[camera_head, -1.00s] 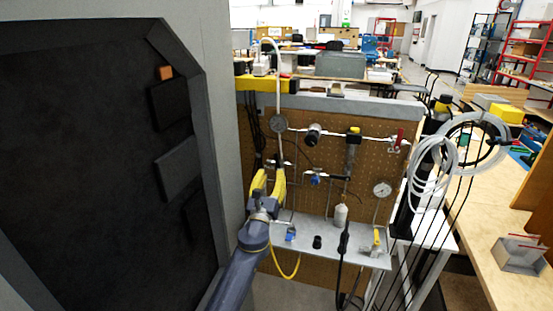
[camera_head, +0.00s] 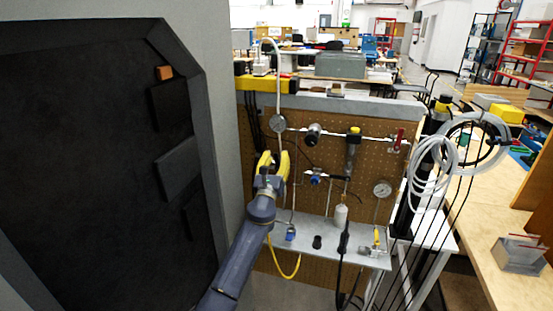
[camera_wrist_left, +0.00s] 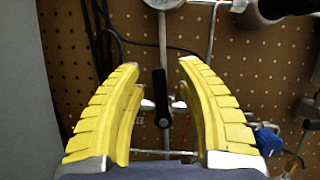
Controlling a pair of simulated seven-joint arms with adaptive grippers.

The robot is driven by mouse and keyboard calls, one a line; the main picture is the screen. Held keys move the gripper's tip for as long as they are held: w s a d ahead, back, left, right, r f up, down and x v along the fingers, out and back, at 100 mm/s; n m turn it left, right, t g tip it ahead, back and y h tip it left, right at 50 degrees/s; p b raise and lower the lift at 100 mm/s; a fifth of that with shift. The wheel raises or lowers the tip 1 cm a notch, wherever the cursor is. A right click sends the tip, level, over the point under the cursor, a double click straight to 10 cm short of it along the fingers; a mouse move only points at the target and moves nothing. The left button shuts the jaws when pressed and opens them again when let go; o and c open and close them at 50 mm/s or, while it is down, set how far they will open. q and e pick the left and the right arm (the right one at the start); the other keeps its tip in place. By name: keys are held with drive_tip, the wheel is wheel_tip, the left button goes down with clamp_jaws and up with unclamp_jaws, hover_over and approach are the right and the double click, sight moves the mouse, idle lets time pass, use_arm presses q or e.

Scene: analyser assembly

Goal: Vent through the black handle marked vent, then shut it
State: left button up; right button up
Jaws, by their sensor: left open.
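My left gripper (camera_head: 274,157) is open in front of the pegboard panel (camera_head: 330,205), on its left side. In the left wrist view its yellow fingers (camera_wrist_left: 160,68) stand on either side of a black lever handle (camera_wrist_left: 162,98), with gaps on both sides. The handle is upright, with a round end at the bottom, on a metal fitting. No vent marking can be read. In the head view the gripper mostly hides this handle. My right gripper does not show.
A gauge (camera_head: 278,123) is above the gripper. A blue valve (camera_head: 316,179) is to its right, and a metal shelf (camera_head: 345,247) with small parts is below. Black cables (camera_wrist_left: 108,35) hang at the left. A large dark panel (camera_head: 90,150) fills the left.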

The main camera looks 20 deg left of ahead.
use_arm(q)
drive_tip(key=shift+c, duration=0.2)
clamp_jaws()
drive_tip(key=shift+n, duration=0.3)
drive_tip(key=shift+a+f+n+g+y, duration=0.7)
drive_tip(key=shift+n+g+y, duration=0.25)
drive_tip(key=shift+n, duration=2.25)
drive_tip(key=shift+a+f+n+g+y, duration=0.55)
drive_tip(key=shift+f+n+g+y, duration=0.35)
drive_tip(key=shift+n, duration=2.3)
drive_tip(key=shift+a+f+n+g+y, duration=0.6)
drive_tip(key=shift+n+g+y, duration=0.35)
drive_tip(key=shift+n, duration=2.25)
drive_tip(key=shift+o, duration=0.2)
unclamp_jaws()
drive_tip(key=shift+r, duration=5.05)
